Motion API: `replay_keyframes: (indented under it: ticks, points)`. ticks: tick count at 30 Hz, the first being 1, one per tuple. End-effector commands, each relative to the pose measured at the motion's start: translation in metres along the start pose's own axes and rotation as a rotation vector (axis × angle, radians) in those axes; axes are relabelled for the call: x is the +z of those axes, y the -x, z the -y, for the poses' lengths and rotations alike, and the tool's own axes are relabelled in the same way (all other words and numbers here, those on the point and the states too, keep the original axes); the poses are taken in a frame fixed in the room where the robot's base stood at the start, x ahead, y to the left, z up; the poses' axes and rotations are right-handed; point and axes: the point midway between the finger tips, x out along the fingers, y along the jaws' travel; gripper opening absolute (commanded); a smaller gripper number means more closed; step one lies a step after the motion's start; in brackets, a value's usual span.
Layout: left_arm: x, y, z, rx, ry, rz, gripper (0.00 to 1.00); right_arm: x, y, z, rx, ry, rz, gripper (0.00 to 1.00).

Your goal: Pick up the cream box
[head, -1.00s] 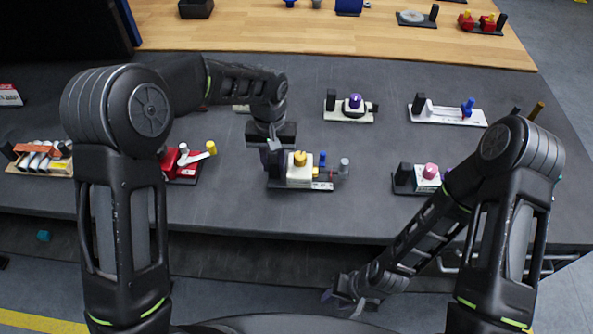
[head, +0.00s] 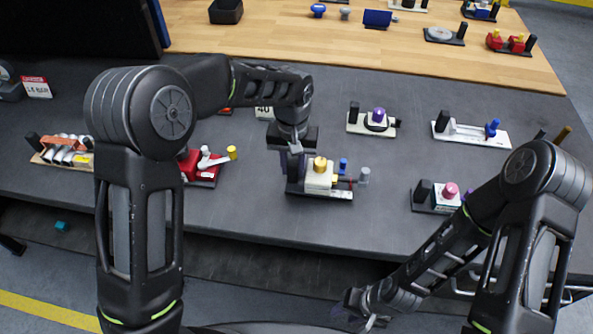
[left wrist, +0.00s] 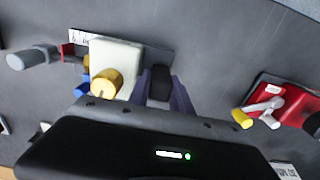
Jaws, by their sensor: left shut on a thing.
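The cream box (head: 318,180) has a yellow knob on top and sits on a dark base plate on the grey table. A blue knob, a small red part and a grey cylinder are beside it on the plate. The box also shows in the left wrist view (left wrist: 114,62). My left gripper (head: 294,168) is directly left of the box, pointing down. In the left wrist view its fingers (left wrist: 161,88) are shut on a black post (left wrist: 161,82) beside the box. My right gripper (head: 358,312) hangs low in front of the table; its jaws are too dark to read.
A red valve (head: 199,166) with a yellow-tipped lever is left of the box. A purple-knobbed unit (head: 376,118) is behind right, and a pink-knobbed unit (head: 440,195) is at right. Bare table lies in front of the box.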

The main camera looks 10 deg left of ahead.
Motion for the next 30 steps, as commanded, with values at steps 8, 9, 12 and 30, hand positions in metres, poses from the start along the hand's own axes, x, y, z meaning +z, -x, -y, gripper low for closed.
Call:
replay_keyframes:
  ticks: [8, 9, 12, 30]
  points:
    - [-0.001, 0.054, -0.001, 0.003, -0.001, -0.006, 0.00, 0.000, 0.000, 0.000, 0.000, 0.000, 0.000, 0.36]
    - [-0.001, 0.062, -0.001, 0.003, -0.001, -0.006, 0.00, 0.000, 0.000, 0.000, 0.000, 0.000, 0.000, 0.36]
    - [-0.001, 0.074, -0.001, 0.002, -0.002, -0.004, 0.00, 0.000, 0.000, 0.000, 0.000, 0.000, 0.000, 0.36]
    - [0.000, 0.083, 0.000, 0.001, -0.001, -0.002, 0.00, 0.000, 0.000, 0.000, 0.000, 0.000, 0.000, 0.36]
